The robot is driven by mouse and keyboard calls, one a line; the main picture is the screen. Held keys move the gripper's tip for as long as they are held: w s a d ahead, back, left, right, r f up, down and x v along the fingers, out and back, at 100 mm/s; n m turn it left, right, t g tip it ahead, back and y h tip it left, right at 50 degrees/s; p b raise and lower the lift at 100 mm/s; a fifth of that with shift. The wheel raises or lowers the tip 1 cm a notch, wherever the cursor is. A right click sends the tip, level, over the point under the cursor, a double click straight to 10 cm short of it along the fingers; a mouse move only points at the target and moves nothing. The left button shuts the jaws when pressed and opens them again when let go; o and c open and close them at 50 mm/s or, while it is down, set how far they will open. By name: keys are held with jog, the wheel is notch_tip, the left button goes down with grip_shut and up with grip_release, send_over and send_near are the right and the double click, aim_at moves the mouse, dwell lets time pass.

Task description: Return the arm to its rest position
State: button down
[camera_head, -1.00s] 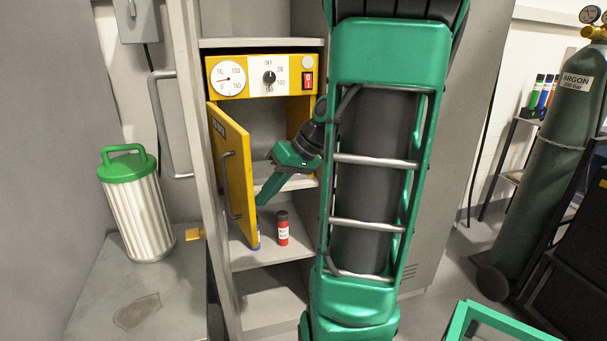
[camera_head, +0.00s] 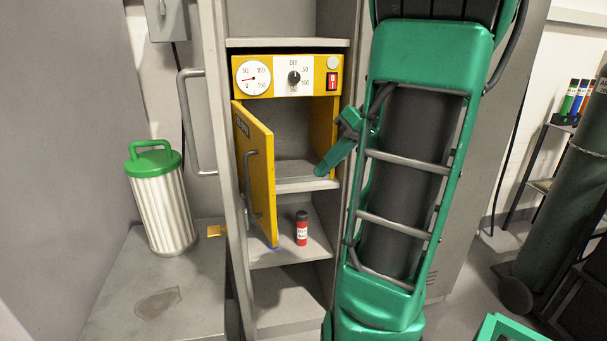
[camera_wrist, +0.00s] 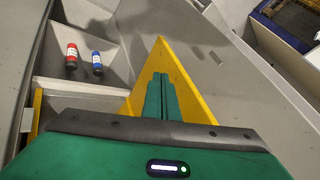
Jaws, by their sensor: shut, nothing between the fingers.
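My gripper (camera_head: 322,172) is shut and empty. In the head view its green fingers point down and left in front of the cabinet, right of the open yellow door (camera_head: 262,185). In the wrist view the closed fingers (camera_wrist: 160,98) show against the yellow door (camera_wrist: 172,75). My forearm covers the right part of the cabinet (camera_head: 233,230) and much of my wrist in the head view.
A red vial (camera_head: 302,228) stands on the shelf below; a blue vial (camera_wrist: 97,63) is beside it. The yellow panel (camera_head: 315,75) has a gauge and a knob. A green-lidded canister (camera_head: 160,205) stands on the left bench (camera_head: 105,300).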

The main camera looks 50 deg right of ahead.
jog(key=shift+r, duration=0.1)
jog(key=s+a+f+m+g+h, duration=0.1)
jog(key=a+f+m+g+h, duration=0.15)
jog(key=a+f, duration=0.55)
jog(key=s+a+f+m+g+h, duration=0.1)
jog(key=s+f, duration=0.1)
jog(key=s, duration=0.3)
jog(key=s+a+f+m+g+h, duration=0.1)
jog(key=s+a+f+g, duration=0.1)
jog(key=s, duration=0.3)
jog(key=shift+a+f, duration=0.25)
jog(key=shift+a, duration=0.05)
jog(key=shift+w+m+g, duration=0.1)
jog(key=shift+m+g, duration=0.15)
jog(key=shift+w+f, duration=0.25)
jog(key=shift+w, duration=0.2)
